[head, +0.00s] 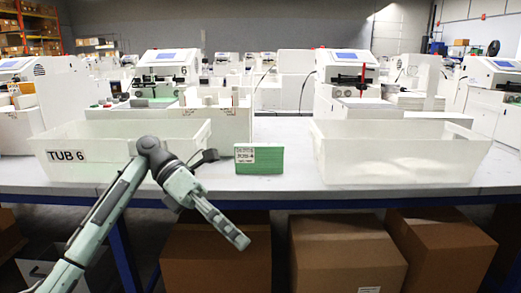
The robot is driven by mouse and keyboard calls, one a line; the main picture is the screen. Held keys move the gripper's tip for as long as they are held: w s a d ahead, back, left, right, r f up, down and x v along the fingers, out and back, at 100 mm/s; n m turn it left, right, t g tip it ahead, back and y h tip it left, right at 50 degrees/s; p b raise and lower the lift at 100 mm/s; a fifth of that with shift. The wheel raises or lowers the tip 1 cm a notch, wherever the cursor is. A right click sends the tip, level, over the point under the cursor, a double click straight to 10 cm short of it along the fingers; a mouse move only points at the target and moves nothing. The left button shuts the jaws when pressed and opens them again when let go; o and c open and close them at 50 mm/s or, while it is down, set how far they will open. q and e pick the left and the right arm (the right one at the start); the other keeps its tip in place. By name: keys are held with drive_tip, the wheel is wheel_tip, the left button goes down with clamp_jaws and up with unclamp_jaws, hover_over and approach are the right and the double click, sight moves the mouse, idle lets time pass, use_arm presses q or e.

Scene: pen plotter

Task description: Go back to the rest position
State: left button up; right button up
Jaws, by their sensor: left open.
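My left gripper (236,236) hangs in front of the table's front edge, at the end of my left arm, which comes in from the lower left. It points down to the right and is open, with nothing seen in it. My right gripper is not in view. A green pack with a white label (259,159) stands on the table, to the right of and beyond my left gripper, apart from it.
Another white tub (398,158) stands at right. Plotter machines (165,70) line the back. Cardboard boxes (348,255) sit below the table.

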use_arm(q)
drive_tip(key=a+f+n+t+h, duration=0.2)
drive_tip(key=a+f+n+h, duration=0.2)
drive_tip(key=a+f, duration=0.45)
drive_tip(key=w+a+f+m+t+y, duration=0.75)
drive_tip(key=w+f+m, duration=0.25)
drive_tip(key=w+f, duration=0.25)
drive_tip(key=w+a+r+m+t+y, duration=0.1)
drive_tip(key=w+a+m+t+y, duration=0.1)
drive_tip(key=w+a+m+y, duration=0.55)
drive_tip(key=w+a+r+m+t+y, duration=0.2)
drive_tip(key=a+m+t+y, duration=0.15)
drive_tip(key=a+m, duration=0.75)
drive_tip(key=s+d+f+n+g+h, duration=0.1)
drive_tip(key=s+d+f+g, duration=0.15)
drive_tip(key=s+f, duration=0.75)
drive_tip(key=s+d+f+g+h, duration=0.1)
drive_tip(key=s+d+f, duration=0.3)
drive_tip(key=s+f, duration=0.55)
drive_tip(key=s+d+f, duration=0.1)
drive_tip(key=s+f, duration=0.1)
drive_tip(key=s, duration=0.5)
drive_tip(key=s+d+f+g, duration=0.1)
drive_tip(key=s+d+f, duration=0.1)
drive_tip(key=s, duration=0.5)
drive_tip(key=s+d+f+g, duration=0.1)
drive_tip(key=s+f, duration=0.3)
drive_tip(key=s, duration=0.4)
drive_tip(key=shift+d+h, duration=0.45)
drive_tip(key=shift+d, duration=0.3)
